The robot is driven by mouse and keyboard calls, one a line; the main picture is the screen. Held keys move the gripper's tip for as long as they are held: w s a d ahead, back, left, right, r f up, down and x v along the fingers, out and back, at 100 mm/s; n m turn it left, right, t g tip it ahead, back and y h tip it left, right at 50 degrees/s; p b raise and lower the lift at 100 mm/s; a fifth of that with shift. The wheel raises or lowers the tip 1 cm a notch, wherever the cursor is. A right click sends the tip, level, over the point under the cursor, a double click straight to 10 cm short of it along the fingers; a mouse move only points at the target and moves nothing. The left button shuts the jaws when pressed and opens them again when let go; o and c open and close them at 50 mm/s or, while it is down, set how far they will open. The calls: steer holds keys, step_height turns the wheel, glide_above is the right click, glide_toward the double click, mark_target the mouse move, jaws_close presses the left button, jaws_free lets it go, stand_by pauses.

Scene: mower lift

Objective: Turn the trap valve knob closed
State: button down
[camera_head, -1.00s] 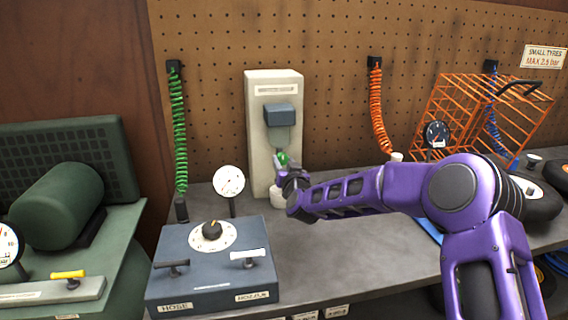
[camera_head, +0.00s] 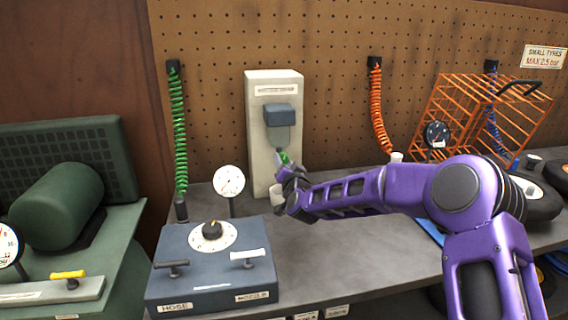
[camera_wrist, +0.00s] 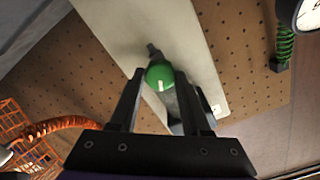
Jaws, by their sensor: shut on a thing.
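The trap valve knob, green with a pale mark on it, is on the front of the pale upright panel (camera_head: 259,140), under a blue-grey box (camera_head: 281,115). In the wrist view the knob (camera_wrist: 159,72) is between my two finger tips, with a dark stem beyond it. My gripper (camera_wrist: 160,78) is shut on the knob. In the head view my gripper (camera_head: 285,172) is at the panel's lower right and hides much of the knob; only a bit of green (camera_head: 283,156) shows.
A blue-grey control box (camera_head: 212,290) with a dial and handles stands on the bench at the front left. A green coiled hose (camera_head: 178,130) hangs left, an orange one (camera_head: 380,120) right. The bench middle is clear.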

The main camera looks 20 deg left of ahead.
steer(key=m, duration=0.6)
steer(key=shift+m, duration=0.3)
steer(key=m, duration=0.6)
steer(key=shift+m, duration=0.3)
steer(key=shift+c, duration=1.9)
jaws_free()
steer(key=v, duration=1.7)
steer(key=shift+s+d+p, duration=0.15)
steer(key=shift+d+p, duration=0.05)
steer(key=shift+p, duration=0.1)
steer(key=shift+f, duration=0.1)
